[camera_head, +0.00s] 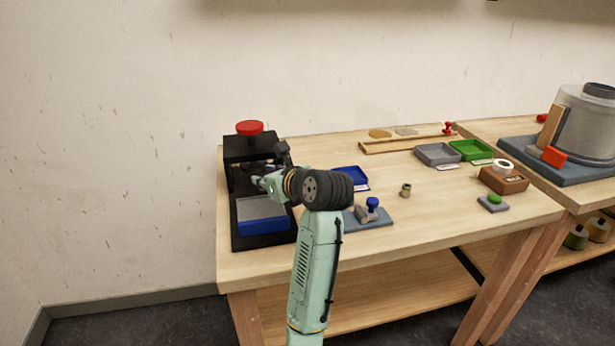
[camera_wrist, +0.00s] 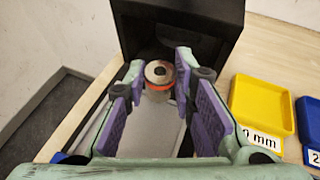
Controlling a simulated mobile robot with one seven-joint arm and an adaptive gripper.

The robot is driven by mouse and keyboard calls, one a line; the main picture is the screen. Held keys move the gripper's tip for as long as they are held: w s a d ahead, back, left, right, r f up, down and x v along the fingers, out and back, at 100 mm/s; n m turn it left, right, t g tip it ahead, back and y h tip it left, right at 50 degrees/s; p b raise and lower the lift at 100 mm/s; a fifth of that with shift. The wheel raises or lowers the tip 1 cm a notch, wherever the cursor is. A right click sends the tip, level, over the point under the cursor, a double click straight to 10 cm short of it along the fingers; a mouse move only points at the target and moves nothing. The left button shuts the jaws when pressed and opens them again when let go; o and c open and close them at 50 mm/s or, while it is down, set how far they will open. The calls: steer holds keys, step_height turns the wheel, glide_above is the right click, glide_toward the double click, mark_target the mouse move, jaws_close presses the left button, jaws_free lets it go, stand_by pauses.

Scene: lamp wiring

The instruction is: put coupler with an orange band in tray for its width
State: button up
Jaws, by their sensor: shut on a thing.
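The coupler with an orange band (camera_wrist: 158,76) is a short metal cylinder with a hole in its top. In the wrist view it sits between the tips of my gripper (camera_wrist: 157,82), which is shut on it. In the head view my gripper (camera_head: 259,182) is inside the front opening of a black press-like stand (camera_head: 255,146), above its grey and blue base. The coupler cannot be made out there. A yellow tray (camera_wrist: 262,106) with a label partly reading "0 mm" lies right of my gripper. A blue tray (camera_head: 350,177), grey tray (camera_head: 437,153) and green tray (camera_head: 470,150) stand further along the bench.
The stand has a red knob (camera_head: 250,128) on top. A fixture with a blue knob (camera_head: 372,203) lies right of my arm. A small olive-brown piece (camera_head: 405,190), a brown box (camera_head: 503,180) and a green button (camera_head: 494,199) are further right. The bench's front right is mostly clear.

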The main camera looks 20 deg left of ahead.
steer(key=w+d+p, duration=0.1)
steer(key=w+d, duration=0.1)
steer(key=w, duration=0.2)
steer(key=w+d+p, duration=0.1)
steer(key=w+d, duration=0.1)
steer(key=w, duration=0.2)
steer(key=w+d+f+p, duration=0.1)
steer(key=w+d, duration=0.2)
steer(key=w, duration=0.2)
steer(key=shift+w+f, duration=0.1)
steer(key=shift+w+d+f, duration=0.1)
steer(key=shift+w, duration=0.05)
steer(key=shift+f+p, duration=0.5)
steer(key=shift+f, duration=1.2)
steer(key=shift+f, duration=0.15)
steer(key=o, duration=1)
